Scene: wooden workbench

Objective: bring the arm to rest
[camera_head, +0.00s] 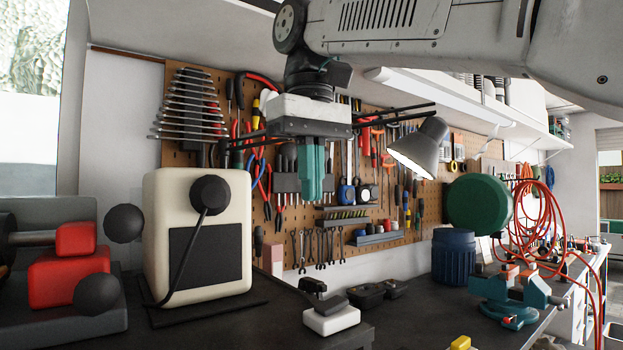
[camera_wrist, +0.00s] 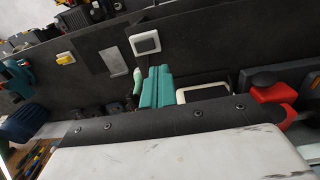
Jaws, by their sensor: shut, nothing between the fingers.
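My gripper (camera_head: 311,190) hangs from my arm in the upper middle of the head view, pointing down. Its teal fingers are together with nothing between them. It is in the air above the dark workbench (camera_head: 400,322), in front of the tool pegboard. In the wrist view the shut teal fingers (camera_wrist: 156,88) show at the middle, with the dark bench surface beyond them.
A cream box-shaped machine (camera_head: 160,230) and a red and grey machine (camera_head: 68,280) stand at the left. A small white-based device (camera_head: 331,319) lies below my gripper. A grey lamp (camera_head: 419,148), blue container (camera_head: 453,257) and teal vise (camera_head: 514,290) are at the right.

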